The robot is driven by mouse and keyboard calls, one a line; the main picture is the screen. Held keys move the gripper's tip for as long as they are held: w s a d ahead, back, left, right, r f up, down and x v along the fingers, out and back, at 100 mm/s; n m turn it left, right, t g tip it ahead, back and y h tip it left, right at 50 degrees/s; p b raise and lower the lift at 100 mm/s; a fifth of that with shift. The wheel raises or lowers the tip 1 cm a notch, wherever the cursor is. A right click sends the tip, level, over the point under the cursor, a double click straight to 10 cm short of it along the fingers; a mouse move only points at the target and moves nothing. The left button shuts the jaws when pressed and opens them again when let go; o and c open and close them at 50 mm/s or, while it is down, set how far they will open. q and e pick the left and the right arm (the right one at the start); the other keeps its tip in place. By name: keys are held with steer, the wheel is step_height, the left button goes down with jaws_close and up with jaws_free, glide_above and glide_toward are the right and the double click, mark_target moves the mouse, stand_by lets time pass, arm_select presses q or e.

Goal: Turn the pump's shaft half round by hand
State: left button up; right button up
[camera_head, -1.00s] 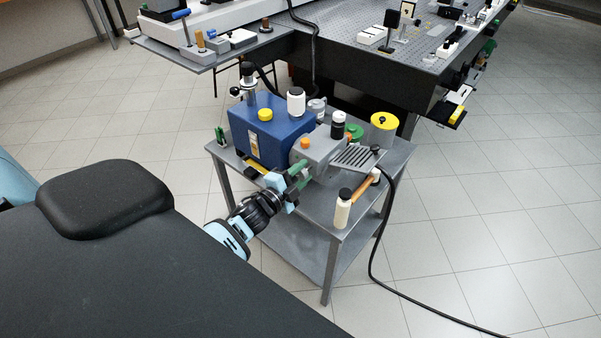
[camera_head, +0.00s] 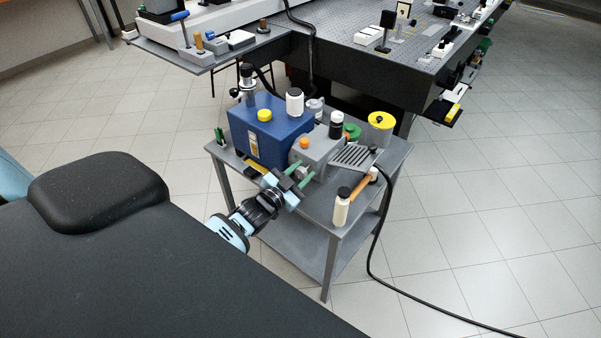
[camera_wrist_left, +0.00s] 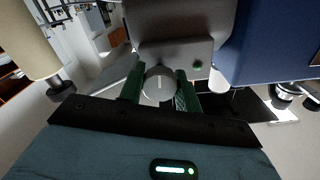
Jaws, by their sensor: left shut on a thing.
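The pump (camera_head: 258,130) is a blue body with a grey end housing (camera_head: 317,150), standing on a grey cart. In the left wrist view, the round, light grey shaft end (camera_wrist_left: 158,85) sticks out below the grey housing (camera_wrist_left: 165,40) and carries a thin mark, upright in that picture. My left gripper (camera_head: 301,174) has green fingers at the near face of the housing. In the left wrist view my left gripper (camera_wrist_left: 159,92) is shut on the shaft, one finger on each side. The head view hides the shaft behind the fingers. My right gripper is not in view.
The cart's top (camera_head: 394,160) also holds a cream bottle (camera_head: 341,210) near its front corner, an orange-brown handle (camera_head: 360,187) and a yellow-topped round item (camera_head: 381,122). A black hose (camera_head: 378,226) runs to the floor. A dark optical table (camera_head: 370,66) stands behind.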

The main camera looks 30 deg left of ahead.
arm_select(q)
steer(key=shift+n, duration=0.6)
steer(key=o, duration=1)
steer(key=shift+c, duration=0.2)
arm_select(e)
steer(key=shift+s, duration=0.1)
arm_select(q)
steer(key=shift+s, duration=0.1)
steer(key=s, duration=0.7)
steer(key=shift+s+a, duration=0.3)
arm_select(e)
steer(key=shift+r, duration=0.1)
arm_select(q)
steer(key=s+d+f+g, duration=0.3)
steer(key=s+d, duration=0.2)
steer(key=s, duration=0.5)
steer(key=s+d+f+n+g+p, duration=0.1)
steer(key=s+d+f+g, duration=0.2)
steer(key=s, duration=0.7)
steer(key=s+d+f+g, duration=0.3)
steer(key=s+d+f, duration=0.2)
steer(key=s, duration=0.5)
steer(key=shift+s+d+f+n, duration=0.25)
steer(key=shift+d+n, duration=0.15)
steer(key=shift+d, duration=0.75)
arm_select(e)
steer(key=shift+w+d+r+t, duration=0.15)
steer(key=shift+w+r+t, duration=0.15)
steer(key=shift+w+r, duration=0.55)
